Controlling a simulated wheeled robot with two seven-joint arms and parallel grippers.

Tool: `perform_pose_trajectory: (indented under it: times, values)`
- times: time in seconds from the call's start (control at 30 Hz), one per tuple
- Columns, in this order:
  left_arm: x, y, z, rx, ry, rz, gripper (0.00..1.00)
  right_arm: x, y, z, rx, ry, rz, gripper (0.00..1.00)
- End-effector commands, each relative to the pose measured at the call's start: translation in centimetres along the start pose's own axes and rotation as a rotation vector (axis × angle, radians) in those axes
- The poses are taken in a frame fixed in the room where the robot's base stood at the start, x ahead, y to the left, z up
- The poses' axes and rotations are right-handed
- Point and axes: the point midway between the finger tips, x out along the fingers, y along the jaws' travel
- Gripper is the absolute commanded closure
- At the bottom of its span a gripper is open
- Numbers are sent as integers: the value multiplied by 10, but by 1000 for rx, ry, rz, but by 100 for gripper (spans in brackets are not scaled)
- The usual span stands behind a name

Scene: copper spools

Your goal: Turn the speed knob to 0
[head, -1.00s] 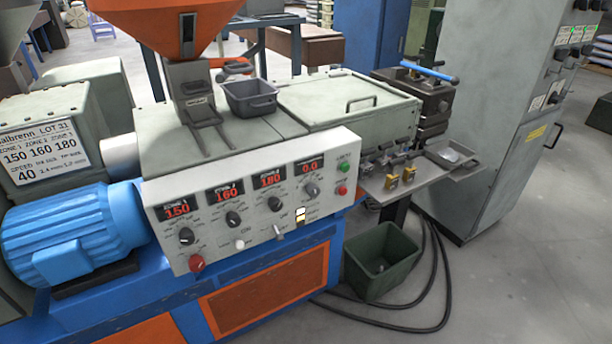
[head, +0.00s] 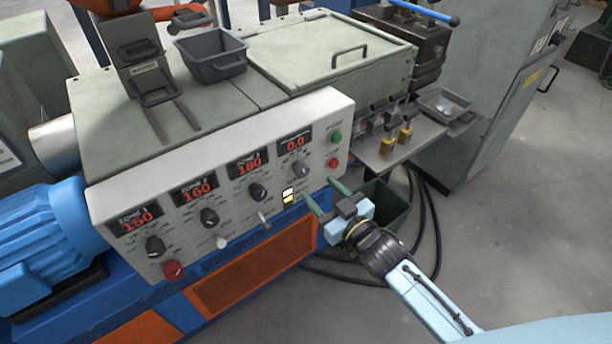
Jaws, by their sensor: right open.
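The white control panel (head: 130,199) fills the middle of the head view, with a row of red displays and dark knobs. The speed knob (head: 299,170) is the rightmost grey knob, below the display (head: 295,142) that reads 0.0. Its pointer direction is too small to tell. My right gripper (head: 324,194) is open and empty. Its two green fingers point toward the panel's lower right edge, below and to the right of the speed knob, apart from it. My left gripper is not in view.
Green (head: 336,138) and red (head: 334,163) buttons sit right of the speed knob. A red knob (head: 174,270) is at the panel's lower left. A green bin (head: 394,212) stands behind my right gripper.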

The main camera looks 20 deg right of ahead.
Motion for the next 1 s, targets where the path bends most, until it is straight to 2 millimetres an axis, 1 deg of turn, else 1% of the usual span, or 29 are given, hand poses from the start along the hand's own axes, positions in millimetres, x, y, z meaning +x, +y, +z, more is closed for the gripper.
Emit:
perform_pose_trajectory:
  times: [0.03,0.07,0.1,0.13,0.2,0.3,0.4,0.5,0.77,1.0]
  values:
    - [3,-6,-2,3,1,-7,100,12,0,0,-1,4,0,46]
    - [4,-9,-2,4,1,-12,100,18,0,0,0,2,-1,46]
    - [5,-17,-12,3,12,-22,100,25,0,1,0,2,0,46]
    - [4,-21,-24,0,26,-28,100,31,0,1,0,2,0,46]
    - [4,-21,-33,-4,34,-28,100,42,0,0,0,2,0,46]
    - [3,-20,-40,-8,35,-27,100,54,-1,1,0,0,-1,46]
    - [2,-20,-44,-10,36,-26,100,61,-1,1,0,-1,0,46]
    - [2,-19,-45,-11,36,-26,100,65,-1,1,0,-2,0,46]
    - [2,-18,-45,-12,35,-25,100,66,0,1,0,-2,0,46]
    - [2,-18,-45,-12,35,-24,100,65,0,1,0,-2,0,77]
